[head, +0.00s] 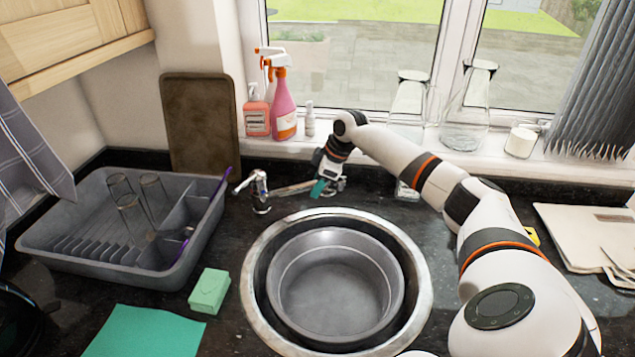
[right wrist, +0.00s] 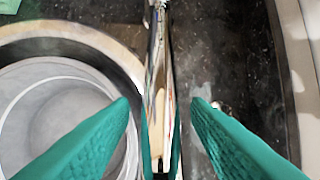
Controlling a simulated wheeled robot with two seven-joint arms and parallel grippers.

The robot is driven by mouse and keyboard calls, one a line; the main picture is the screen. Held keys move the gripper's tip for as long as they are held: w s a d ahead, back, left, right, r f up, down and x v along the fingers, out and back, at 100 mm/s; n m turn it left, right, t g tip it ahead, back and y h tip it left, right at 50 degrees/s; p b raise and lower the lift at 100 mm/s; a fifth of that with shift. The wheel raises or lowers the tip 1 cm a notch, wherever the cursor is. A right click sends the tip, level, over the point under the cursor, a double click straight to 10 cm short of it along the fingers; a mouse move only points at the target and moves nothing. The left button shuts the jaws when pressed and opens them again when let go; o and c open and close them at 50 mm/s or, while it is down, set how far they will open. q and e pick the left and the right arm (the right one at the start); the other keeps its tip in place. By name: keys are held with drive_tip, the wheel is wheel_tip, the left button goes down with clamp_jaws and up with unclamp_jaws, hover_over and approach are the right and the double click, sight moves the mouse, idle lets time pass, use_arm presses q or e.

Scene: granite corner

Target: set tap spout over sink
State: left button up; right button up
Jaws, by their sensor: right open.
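The metal tap (head: 260,192) stands on the black counter behind the sink. Its spout (head: 292,188) points right, along the far side of the round sink (head: 256,303), and lies outside the rim. My right gripper (head: 318,188) is at the spout's free end, with its teal fingers apart. In the right wrist view the spout (right wrist: 157,85) runs between the open fingers (right wrist: 160,102), with gaps on both sides near the fingertips. The sink rim (right wrist: 75,32) shows at the left there. My left gripper is out of view.
A grey round bowl (head: 330,285) sits in the sink. A dish rack (head: 75,255) with glasses stands left, near a green sponge (head: 209,290). Spray bottles (head: 283,105) and glass vessels (head: 466,112) line the windowsill behind. Boards (head: 590,235) lie at the right.

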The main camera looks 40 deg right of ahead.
drive_tip(key=shift+w+f, duration=0.15)
drive_tip(key=shift+f, duration=0.3)
drive_tip(key=shift+c, duration=0.3)
clamp_jaws()
